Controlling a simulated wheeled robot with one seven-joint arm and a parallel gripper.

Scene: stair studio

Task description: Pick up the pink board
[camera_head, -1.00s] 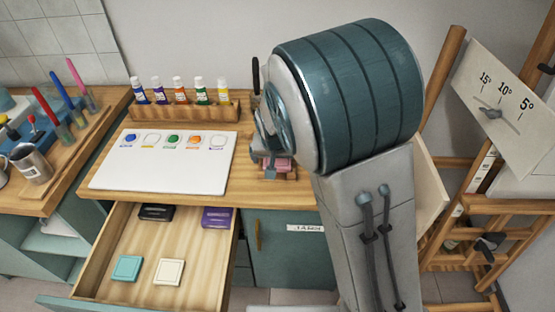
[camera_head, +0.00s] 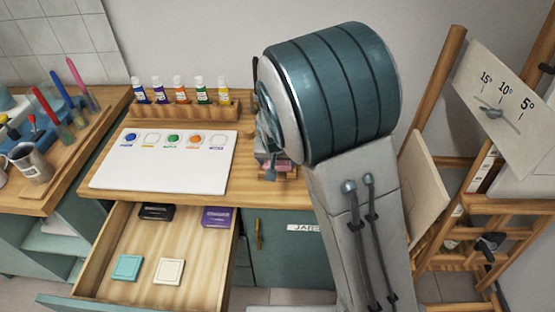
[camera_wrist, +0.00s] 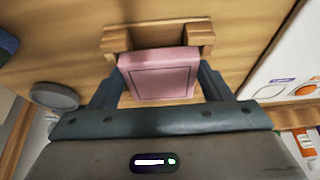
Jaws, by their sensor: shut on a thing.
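The pink board (camera_wrist: 160,76) is a small square block with a thin outlined border, seen close up in the wrist view. My gripper (camera_wrist: 158,92) has a finger on each of its left and right sides and is shut on it. The board's far edge is at a small wooden holder (camera_wrist: 117,40), whose two posts stand on either side; I cannot tell whether it is clear of the holder. In the head view only a small bit of the pink board (camera_head: 284,175) shows below my arm, at the counter's front right.
A white palette board (camera_head: 160,170) lies on the counter, with a rack of paint bottles (camera_head: 190,112) behind it. Below, an open drawer (camera_head: 190,255) holds black, purple, teal and cream blocks. A wooden easel (camera_head: 440,150) stands at right.

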